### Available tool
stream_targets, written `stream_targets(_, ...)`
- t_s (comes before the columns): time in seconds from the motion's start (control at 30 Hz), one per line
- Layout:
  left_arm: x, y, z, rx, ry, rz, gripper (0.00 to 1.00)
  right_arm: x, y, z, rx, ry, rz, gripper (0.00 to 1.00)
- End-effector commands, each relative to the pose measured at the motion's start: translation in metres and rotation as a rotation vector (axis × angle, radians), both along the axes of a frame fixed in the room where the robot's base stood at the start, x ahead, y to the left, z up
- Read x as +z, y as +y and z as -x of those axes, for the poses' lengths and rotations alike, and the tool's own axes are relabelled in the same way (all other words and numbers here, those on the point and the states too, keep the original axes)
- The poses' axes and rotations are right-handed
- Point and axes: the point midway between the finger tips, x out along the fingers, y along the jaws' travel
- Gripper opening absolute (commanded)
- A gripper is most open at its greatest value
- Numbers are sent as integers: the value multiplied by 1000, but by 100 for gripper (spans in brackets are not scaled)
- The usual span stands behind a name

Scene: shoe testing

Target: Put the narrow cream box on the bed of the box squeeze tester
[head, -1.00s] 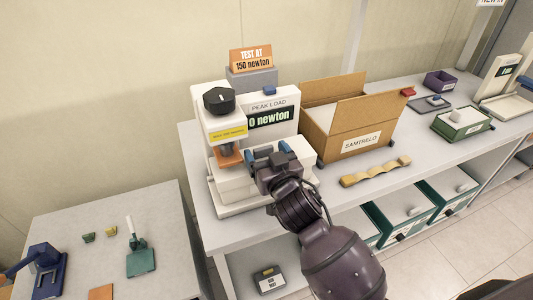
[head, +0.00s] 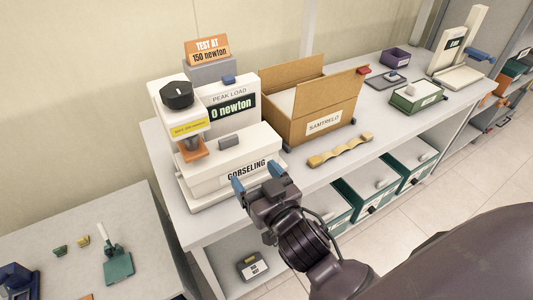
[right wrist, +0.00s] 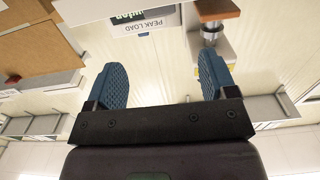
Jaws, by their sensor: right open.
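A narrow cream box (head: 222,174) marked GOBSELING, with a grey tab on top, rests on the bed (head: 205,202) of the white box squeeze tester (head: 160,108). The tester's orange pressing plate (head: 191,150) is just above and beside the box's left end; I cannot tell whether it touches. The display reads 0 newton. My right gripper (head: 256,182) is open and empty in front of the box, its blue fingertips near the box's labelled face. In the right wrist view its fingers (right wrist: 163,85) are spread with nothing between them. My left gripper is not in view.
An open cardboard carton (head: 318,120) stands right of the tester, with a wavy tan piece (head: 340,150) before it. A green bin (head: 417,97) and another device (head: 462,62) are farther right. A lower table (head: 115,225) holds small tools at left.

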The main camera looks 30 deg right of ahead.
Motion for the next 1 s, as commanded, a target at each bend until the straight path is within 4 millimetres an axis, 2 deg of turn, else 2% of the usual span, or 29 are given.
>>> stream_targets(0.13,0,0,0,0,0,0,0,-1,0,1,0,3,1,78)
stream_targets(0.23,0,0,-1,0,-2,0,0,-22,-8,7,-3,54,15,78)
stream_targets(0.27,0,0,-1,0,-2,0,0,-33,-12,11,-5,82,23,78)
stream_targets(0.37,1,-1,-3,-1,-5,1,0,-85,-31,33,-7,214,51,78)
stream_targets(0.4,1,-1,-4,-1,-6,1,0,-108,-40,46,-7,274,65,78)
stream_targets(0.5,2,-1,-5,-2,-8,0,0,-158,-62,81,-6,412,87,78)
stream_targets(0.63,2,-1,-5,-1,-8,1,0,-203,-84,123,-4,543,105,78)
stream_targets(0.7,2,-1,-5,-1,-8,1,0,-216,-92,138,-3,585,107,78)
stream_targets(0.8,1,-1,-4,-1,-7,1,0,-225,-97,149,-2,614,110,78)
stream_targets(1.0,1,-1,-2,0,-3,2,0,-226,-97,150,-1,617,111,78)
